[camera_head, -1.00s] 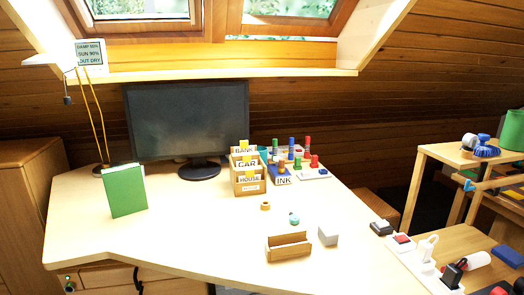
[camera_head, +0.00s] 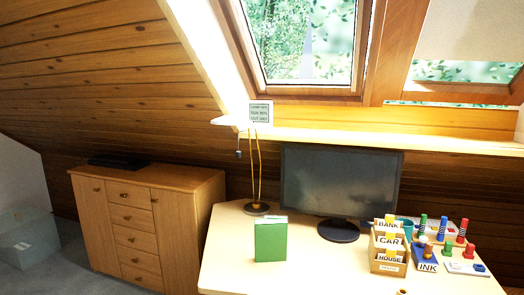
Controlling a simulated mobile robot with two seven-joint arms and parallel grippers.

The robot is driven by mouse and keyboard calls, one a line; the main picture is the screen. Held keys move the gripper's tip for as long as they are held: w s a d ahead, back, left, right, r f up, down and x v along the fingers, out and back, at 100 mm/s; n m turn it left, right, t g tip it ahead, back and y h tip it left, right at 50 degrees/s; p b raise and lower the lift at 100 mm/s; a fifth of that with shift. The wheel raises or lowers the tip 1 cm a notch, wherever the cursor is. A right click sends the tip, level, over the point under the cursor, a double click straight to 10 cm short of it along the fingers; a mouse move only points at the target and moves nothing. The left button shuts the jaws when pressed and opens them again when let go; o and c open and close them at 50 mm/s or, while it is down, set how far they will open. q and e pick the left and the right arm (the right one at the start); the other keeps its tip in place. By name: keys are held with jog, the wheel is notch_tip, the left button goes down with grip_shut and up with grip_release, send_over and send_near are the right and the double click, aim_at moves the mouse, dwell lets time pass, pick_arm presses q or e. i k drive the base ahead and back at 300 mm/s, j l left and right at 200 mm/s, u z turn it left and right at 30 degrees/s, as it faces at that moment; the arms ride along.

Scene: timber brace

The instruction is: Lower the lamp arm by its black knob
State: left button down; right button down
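The desk lamp (camera_head: 256,170) stands at the back left of the desk. It has a yellow two-rod arm rising from a dark round base (camera_head: 257,208) and a white head (camera_head: 227,121) at the top. A small dark knob (camera_head: 238,154) hangs on a thin line below the head, left of the arm. The lamp arm stands nearly upright. Neither of my grippers shows in the head view.
A green book (camera_head: 270,240) stands upright in front of the lamp base. A monitor (camera_head: 340,182) is to the right. A wooden cabinet (camera_head: 150,225) stands left of the desk (camera_head: 225,250). A sign (camera_head: 260,112) is behind the lamp's top. Card boxes (camera_head: 388,262) stand at right.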

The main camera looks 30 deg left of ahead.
aim_at(238, 153)
jog(key=i+j+z, duration=0.1)
jog(key=j, duration=0.25)
jog(key=i+j, duration=0.15)
jog(key=j, duration=0.2)
jog(key=i+j+z, duration=0.15)
jog(key=j, duration=0.2)
jog(key=i+j, duration=0.1)
jog(key=j, duration=0.3)
jog(key=z, duration=0.05)
